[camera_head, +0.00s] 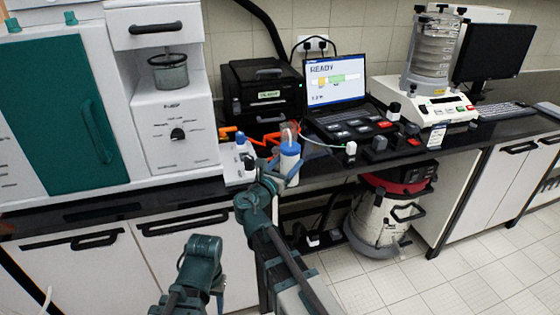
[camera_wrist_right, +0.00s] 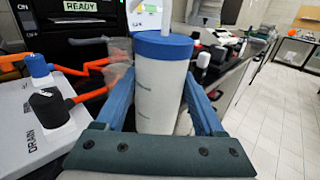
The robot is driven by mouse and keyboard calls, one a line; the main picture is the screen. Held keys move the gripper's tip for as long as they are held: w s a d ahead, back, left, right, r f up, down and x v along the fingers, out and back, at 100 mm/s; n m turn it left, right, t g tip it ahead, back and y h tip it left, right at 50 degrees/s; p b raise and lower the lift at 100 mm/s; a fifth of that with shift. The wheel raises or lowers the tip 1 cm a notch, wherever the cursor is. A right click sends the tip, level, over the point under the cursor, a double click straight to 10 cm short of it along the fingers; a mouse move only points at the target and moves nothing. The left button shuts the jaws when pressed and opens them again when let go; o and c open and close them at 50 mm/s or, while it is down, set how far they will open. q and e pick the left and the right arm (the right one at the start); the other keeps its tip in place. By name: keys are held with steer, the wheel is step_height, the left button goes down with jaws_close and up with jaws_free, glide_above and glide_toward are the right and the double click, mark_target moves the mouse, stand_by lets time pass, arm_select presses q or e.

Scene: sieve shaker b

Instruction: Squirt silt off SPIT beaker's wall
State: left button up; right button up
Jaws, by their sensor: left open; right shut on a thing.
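A white squeeze bottle with a blue collar (camera_head: 289,162) stands upright in my right gripper (camera_head: 279,170), at the front edge of the black bench. In the right wrist view the bottle (camera_wrist_right: 161,92) fills the gap between the two blue fingers, which are shut on it. A clear beaker-like vessel (camera_head: 288,131) shows just behind the bottle's top; it also shows, partly hidden, in the right wrist view (camera_wrist_right: 120,50). I cannot read a SPIT label or make out silt on it. My left gripper (camera_head: 201,245) is open and empty, low in front of the cabinets.
A white drain unit (camera_head: 236,160) with blue and black knobs and orange arms (camera_head: 265,138) sits left of the bottle. A black box (camera_head: 262,90), a laptop (camera_head: 335,80) reading READY and a sieve shaker (camera_head: 432,60) stand behind and right. A vacuum (camera_head: 380,215) stands below the bench.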

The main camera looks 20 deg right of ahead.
mark_target(290, 146)
steer(key=shift+r, duration=0.1)
step_height(290, 146, up, 5)
steer(key=p, duration=0.5)
step_height(290, 146, up, 5)
steer(key=p, duration=0.5)
steer(key=shift+r, duration=0.1)
stand_by(1.0)
